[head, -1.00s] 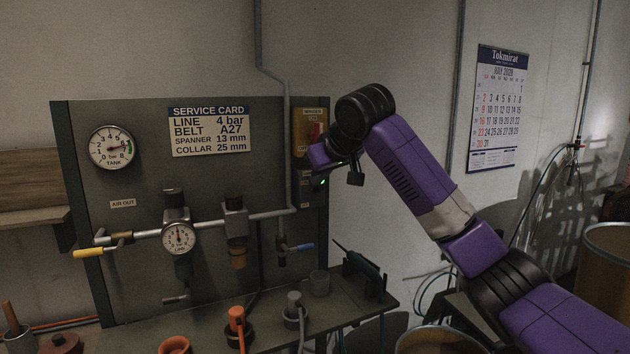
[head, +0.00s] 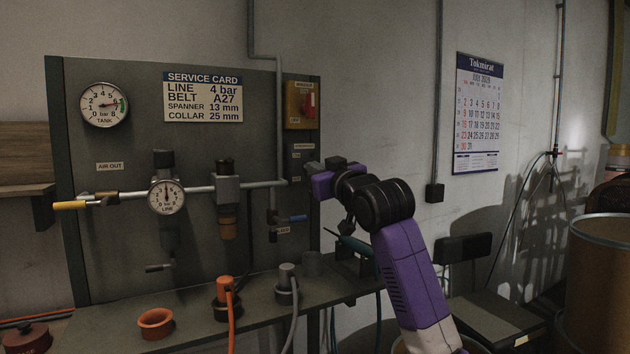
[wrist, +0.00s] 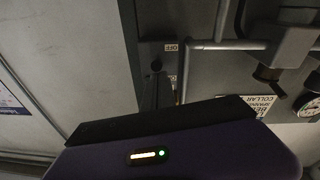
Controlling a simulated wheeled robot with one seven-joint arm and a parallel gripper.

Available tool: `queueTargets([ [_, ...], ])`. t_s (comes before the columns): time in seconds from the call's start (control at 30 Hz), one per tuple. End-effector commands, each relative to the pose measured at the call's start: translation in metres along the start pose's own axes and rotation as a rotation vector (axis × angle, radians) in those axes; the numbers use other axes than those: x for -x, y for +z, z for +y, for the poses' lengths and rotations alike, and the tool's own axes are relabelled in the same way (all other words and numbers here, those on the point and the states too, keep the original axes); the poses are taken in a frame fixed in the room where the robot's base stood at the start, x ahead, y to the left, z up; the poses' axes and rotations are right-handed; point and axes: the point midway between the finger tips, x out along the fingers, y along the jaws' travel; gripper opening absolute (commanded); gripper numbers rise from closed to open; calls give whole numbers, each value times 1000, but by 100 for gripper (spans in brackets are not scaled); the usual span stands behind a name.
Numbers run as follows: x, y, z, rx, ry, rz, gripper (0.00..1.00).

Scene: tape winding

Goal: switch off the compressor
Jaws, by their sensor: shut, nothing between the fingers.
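My gripper (head: 312,168) is shut and empty, in front of the right edge of the grey panel. A yellow switch box (head: 293,112) with a red handle (head: 310,103) is above it at the panel's top right; its label is too small to read. Below the box is a narrow strip with small labels (head: 302,147), partly hidden by my gripper. In the wrist view a small dark knob (wrist: 156,65) shows beside an "OFF" label (wrist: 171,47), just beyond my gripper (wrist: 158,92). I cannot tell whether they touch.
A grey pipe (head: 281,130) runs down left of the switch box. A blue-handled valve (head: 297,218) sits below my gripper. The bench (head: 190,325) holds orange and grey fittings.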

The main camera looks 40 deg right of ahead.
Motion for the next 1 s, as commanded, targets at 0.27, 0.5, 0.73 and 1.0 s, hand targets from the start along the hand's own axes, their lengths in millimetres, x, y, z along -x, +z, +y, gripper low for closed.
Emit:
queueTargets([
  [0.27, 1, 10, -2, -5, 13, 70, 0],
  [0.5, 1, 14, -3, -4, 12, 66, 0],
  [0.73, 0, 16, -3, -4, 11, 62, 0],
  [1.0, 0, 18, -4, -5, 10, 58, 0],
])
